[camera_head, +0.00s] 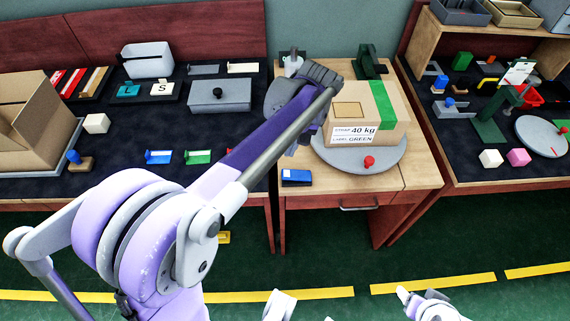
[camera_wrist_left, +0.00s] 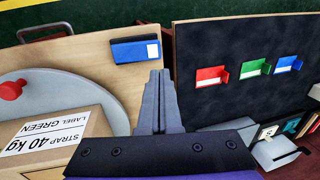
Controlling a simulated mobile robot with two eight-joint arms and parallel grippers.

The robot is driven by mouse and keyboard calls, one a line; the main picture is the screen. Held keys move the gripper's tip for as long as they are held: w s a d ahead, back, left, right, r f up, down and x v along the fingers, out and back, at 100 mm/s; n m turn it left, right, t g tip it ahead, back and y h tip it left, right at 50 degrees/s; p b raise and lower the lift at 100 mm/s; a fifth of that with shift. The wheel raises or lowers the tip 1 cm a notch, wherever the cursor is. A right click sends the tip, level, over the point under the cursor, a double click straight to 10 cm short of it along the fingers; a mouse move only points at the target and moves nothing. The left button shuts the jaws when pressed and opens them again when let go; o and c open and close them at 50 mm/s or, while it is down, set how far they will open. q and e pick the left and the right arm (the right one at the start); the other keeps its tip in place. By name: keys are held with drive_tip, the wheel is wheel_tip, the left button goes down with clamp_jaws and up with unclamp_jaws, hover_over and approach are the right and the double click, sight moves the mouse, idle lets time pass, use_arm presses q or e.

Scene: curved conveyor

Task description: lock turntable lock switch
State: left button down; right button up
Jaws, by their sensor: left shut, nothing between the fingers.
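A grey round turntable (camera_head: 395,158) stands on the wooden desk and carries a cardboard box (camera_head: 395,105) labelled "STRAP 40 kg LABEL GREEN". A red knob (camera_head: 369,162) stands on its front rim, and it also shows in the left wrist view (camera_wrist_left: 12,90). A blue block with a white patch (camera_head: 296,178) lies at the desk's front left; it also shows in the left wrist view (camera_wrist_left: 136,50). I cannot tell which part is the lock switch. My left gripper (camera_wrist_left: 160,76) is shut and empty, beside the box and turntable, apart from the blue block.
A dark green stand (camera_head: 368,62) is behind the box. The left table holds an open carton (camera_head: 35,125), a grey lidded box (camera_head: 220,95) and coloured label holders (camera_head: 198,156). The right table holds another turntable (camera_head: 535,140) and loose cubes (camera_head: 490,158).

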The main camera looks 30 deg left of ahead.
sight(284, 170)
use_arm(q)
drive_tip(key=x, duration=0.7)
drive_tip(key=shift+f+b, duration=0.2)
drive_tip(key=shift+b, duration=0.2)
drive_tip(key=shift+s+a, duration=0.1)
drive_tip(key=shift+s+a+f+t+h, duration=0.25)
drive_tip(key=shift+a+t+h, duration=0.15)
drive_tip(key=shift+h, duration=0.3)
drive_tip(key=shift+s+a+f+t+h, duration=0.1)
drive_tip(key=shift+a+f+t+h, duration=0.1)
drive_tip(key=shift+f+t+h, duration=0.3)
drive_tip(key=shift+d+r, duration=0.1)
drive_tip(key=shift+r, duration=0.15)
drive_tip(key=shift+r+p, duration=0.65)
drive_tip(key=shift+r, duration=0.05)
